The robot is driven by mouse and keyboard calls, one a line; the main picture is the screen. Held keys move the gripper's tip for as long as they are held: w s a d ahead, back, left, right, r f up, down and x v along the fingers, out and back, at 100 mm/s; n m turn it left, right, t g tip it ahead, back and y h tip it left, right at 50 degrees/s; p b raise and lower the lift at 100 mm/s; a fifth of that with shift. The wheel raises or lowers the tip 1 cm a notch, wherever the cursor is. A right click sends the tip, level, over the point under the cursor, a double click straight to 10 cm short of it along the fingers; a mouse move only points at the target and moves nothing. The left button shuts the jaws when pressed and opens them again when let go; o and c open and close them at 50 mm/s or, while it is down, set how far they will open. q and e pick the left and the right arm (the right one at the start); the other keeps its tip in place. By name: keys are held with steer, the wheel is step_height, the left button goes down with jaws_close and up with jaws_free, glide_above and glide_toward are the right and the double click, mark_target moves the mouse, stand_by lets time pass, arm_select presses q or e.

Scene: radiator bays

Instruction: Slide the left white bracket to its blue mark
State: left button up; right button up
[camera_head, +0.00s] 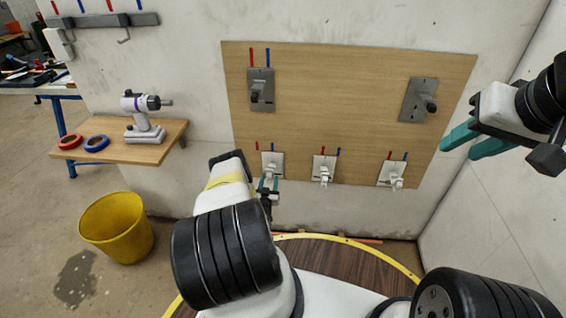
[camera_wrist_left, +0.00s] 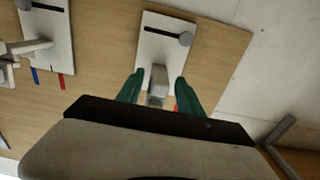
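The left white bracket (camera_head: 277,158) is a plate with a slot and a projecting hook, on the lower left of the wooden panel. In the head view its blue mark (camera_head: 273,146) stands just above the plate's middle, and a red mark (camera_head: 257,146) above its left edge. In the left wrist view the bracket (camera_wrist_left: 163,40) shows upside down. My left gripper (camera_wrist_left: 158,80) has its green fingers either side of the hook (camera_wrist_left: 158,82), with visible gaps. My left gripper (camera_head: 268,183) looks small in the head view. My right gripper (camera_head: 458,152) is open and empty, right of the panel.
Two more white brackets (camera_head: 324,163) (camera_head: 392,169) sit to the right, and two grey brackets (camera_head: 262,80) (camera_head: 416,105) above. A shelf (camera_head: 120,150) with a drill (camera_head: 143,120) and tape rolls, and a yellow bucket (camera_head: 117,230), are at left. A wall closes off the right.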

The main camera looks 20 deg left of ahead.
arm_select(q)
steer(key=v, duration=0.7)
steer(key=shift+s, duration=0.4)
steer(key=shift+d, duration=0.1)
